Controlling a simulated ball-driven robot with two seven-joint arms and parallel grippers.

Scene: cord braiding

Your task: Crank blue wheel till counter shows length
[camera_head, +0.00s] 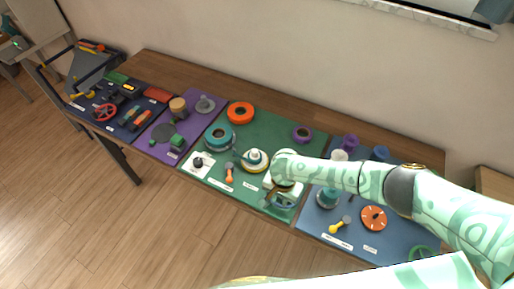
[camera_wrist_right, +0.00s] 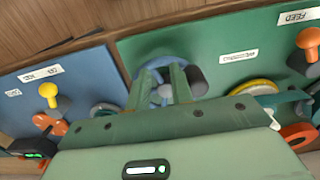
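The blue wheel (camera_wrist_right: 153,66) is on the green panel in the right wrist view, with a grey hub and a dark grey handle knob (camera_wrist_right: 198,80). In the head view the wheel (camera_head: 285,202) shows partly behind my right gripper (camera_head: 272,195). In the wrist view my right gripper (camera_wrist_right: 158,84) has its two green fingers apart over the wheel. The hub shows between them, and the knob lies outside the right finger. I cannot tell whether the fingers touch the wheel. No readable counter shows. My left gripper is not in view.
An orange lever (camera_head: 229,174), a yellow-ringed spool (camera_head: 254,159) and a teal ring (camera_head: 218,137) sit on the green panel. The blue panel (camera_head: 310,221) to the right holds a yellow lever (camera_head: 340,225) and an orange dial (camera_head: 373,217). The wall stands behind the table.

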